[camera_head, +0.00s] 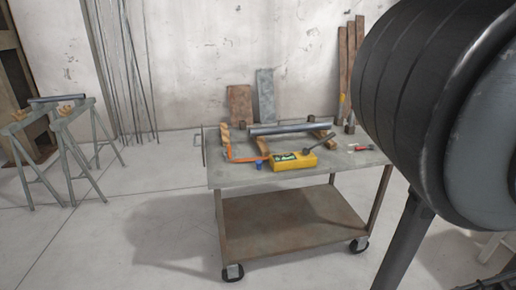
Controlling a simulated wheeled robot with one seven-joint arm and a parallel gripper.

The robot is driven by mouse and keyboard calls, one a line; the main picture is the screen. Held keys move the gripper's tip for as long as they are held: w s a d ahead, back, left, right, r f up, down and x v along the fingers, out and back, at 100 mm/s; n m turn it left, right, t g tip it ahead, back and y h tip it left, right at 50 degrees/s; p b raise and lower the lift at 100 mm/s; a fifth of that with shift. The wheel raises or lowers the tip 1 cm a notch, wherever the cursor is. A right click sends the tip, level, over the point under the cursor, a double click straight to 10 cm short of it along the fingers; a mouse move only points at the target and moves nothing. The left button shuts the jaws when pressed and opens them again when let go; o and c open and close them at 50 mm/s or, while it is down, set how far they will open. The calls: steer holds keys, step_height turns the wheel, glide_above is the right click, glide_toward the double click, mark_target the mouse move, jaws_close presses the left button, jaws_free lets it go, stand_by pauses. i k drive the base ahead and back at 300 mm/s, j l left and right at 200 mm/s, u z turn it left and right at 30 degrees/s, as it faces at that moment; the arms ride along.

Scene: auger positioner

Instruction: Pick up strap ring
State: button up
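I cannot make out a strap ring for certain in the head view. Small items lie on the top of a metal cart (228,178), too small to identify surely. Among them are a small blue piece (260,166) at the front edge and a small red piece (364,147) near the right end. My gripper is not recognisable in this view. A large dark ribbed round body (405,95) fills the right side close to the camera and hides what is behind it; I cannot tell whether it is part of me.
The cart also carries a grey pipe (285,128) on wooden pieces, an orange-framed tool (231,152) and a yellow device (294,161). Its lower shelf (285,220) is bare. Trestles (62,140) stand at left. Boards (240,104) lean on the wall. The floor left of the cart is clear.

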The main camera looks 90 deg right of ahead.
mark_target(229, 157)
steer(key=z, duration=1.85)
steer(key=i+j, duration=0.1)
steer(key=i, duration=0.2)
steer(key=i+j, duration=0.15)
steer(key=i, duration=0.15)
steer(key=l+z, duration=0.05)
